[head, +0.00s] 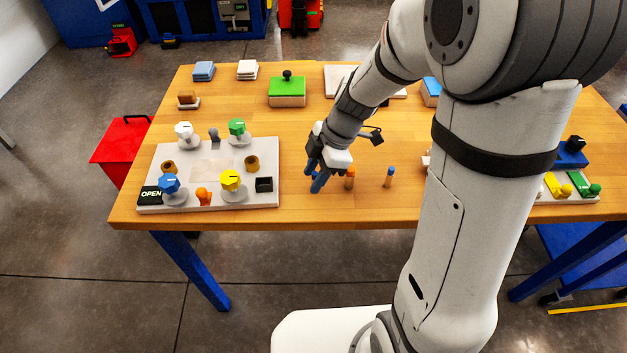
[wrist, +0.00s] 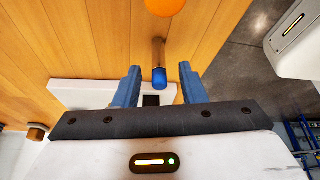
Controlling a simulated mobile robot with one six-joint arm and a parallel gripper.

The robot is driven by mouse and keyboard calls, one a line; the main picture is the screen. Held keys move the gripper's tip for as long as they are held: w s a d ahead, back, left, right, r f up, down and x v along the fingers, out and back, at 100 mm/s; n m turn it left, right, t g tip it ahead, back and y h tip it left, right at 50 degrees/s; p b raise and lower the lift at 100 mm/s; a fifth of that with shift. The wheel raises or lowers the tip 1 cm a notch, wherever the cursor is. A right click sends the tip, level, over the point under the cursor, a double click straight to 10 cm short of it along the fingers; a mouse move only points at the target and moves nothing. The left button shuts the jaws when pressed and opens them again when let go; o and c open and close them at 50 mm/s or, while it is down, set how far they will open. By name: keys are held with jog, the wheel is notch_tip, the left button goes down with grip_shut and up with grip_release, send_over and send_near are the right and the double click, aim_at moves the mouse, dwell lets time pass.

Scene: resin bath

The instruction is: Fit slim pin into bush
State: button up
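My gripper (head: 316,178) has its blue fingers low over the table, right of the white board. It is open; the wrist view shows it (wrist: 160,80) with gaps on both sides of a blue-capped pin (wrist: 158,74) with a brown shaft. In the head view I cannot make out a pin between the fingers. Right of the gripper stand an orange-capped pin (head: 349,180) and a slim blue-capped pin (head: 389,177). An orange round top (wrist: 165,5) cuts the wrist view's upper edge. Two brown bushes stand on the board, left (head: 168,167) and right (head: 252,163); I cannot tell which is meant.
The white board (head: 150,160) also carries blue (head: 169,184), yellow (head: 232,181), green (head: 237,128) and white (head: 184,130) knobs, a black box (head: 264,184) and an OPEN sign (head: 150,194). A green-topped block (head: 287,89) stands behind. Bare wood lies between board and gripper.

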grip_shut()
dwell(0.3)
